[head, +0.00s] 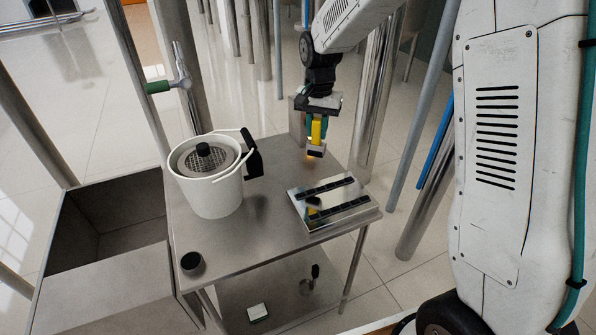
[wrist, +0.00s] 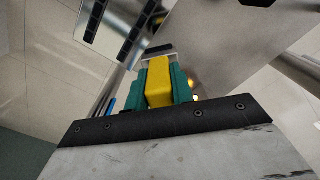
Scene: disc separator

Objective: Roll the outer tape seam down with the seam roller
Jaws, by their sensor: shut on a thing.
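My gripper (head: 317,127) is shut on the yellow handle of a tool, taken to be the seam roller (head: 316,132), and holds it upright above the back right of the steel table. Its grey lower end hangs clear of the tabletop. In the wrist view, the yellow handle (wrist: 159,82) sits between the teal fingers, with a pale frame and dark bar at its far end. A shiny plate (head: 303,206) with two black segmented strips (head: 328,187) lies on the table, in front of the tool. I cannot tell which edge is the outer tape seam.
A white pot (head: 216,196) with a mesh top and black handle stands on the table's left part. A small dark cup (head: 192,263) is at the front left. A steel basin (head: 60,210) adjoins the left. Vertical pipes (head: 373,100) stand behind. The table's front middle is clear.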

